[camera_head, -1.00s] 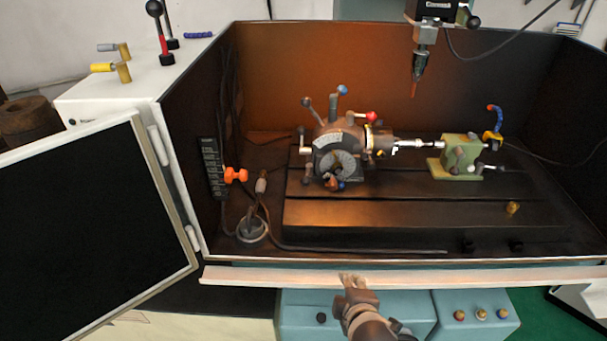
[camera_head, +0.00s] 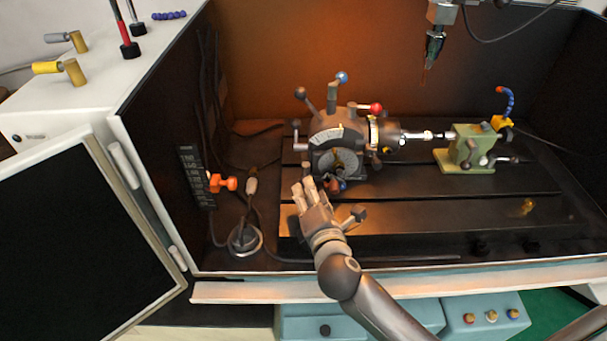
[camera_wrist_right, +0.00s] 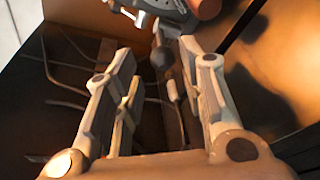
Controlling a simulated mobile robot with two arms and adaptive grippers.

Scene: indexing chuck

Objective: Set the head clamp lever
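The grey indexing head (camera_head: 325,122) sits on the dark slotted table, with the chuck (camera_head: 388,137) on its right side. Several ball-ended levers stick out of it: a blue knob (camera_head: 341,77) on top, a red knob (camera_head: 376,107) at the right, a dark knob (camera_head: 300,92) at upper left. The frames do not tell which is the head clamp lever. My right gripper (camera_head: 303,187) is open and empty, in front of and below the head's left side. In the right wrist view, a dark ball knob (camera_wrist_right: 162,58) shows beyond the open fingers (camera_wrist_right: 155,75). My left gripper is not in view.
A green tailstock (camera_head: 467,150) stands at the right of the table. A spindle tool (camera_head: 434,48) hangs above. An orange knob (camera_head: 224,184) and cables are on the left wall. The enclosure's front sill (camera_head: 480,283) passes below my right arm. The table's front right is mostly clear.

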